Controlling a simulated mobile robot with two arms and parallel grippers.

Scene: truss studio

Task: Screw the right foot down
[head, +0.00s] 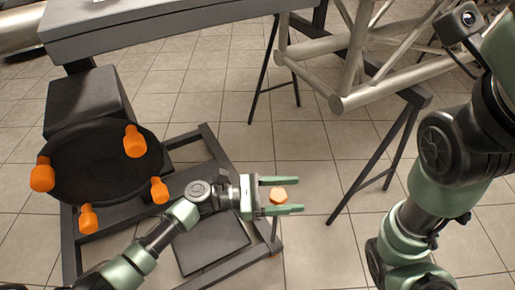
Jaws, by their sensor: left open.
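My left gripper (283,195) is open, with one green finger above and one below in the head view. A small orange knob (278,196) shows between its fingers; I cannot tell whether either finger touches it. A thin dark post (275,232) shows below the knob, at the right corner of a dark metal frame, and has a small reddish end low down. I cannot tell clearly how knob and post join. My right arm is at the right side, and its gripper is out of view.
A round black disc (95,165) with several orange knobs stands at the left. A grey beam (150,25) crosses the top left. A metal truss (385,70) rests on dark trestles (400,140) at the upper right. Tiled floor (310,245) is clear between.

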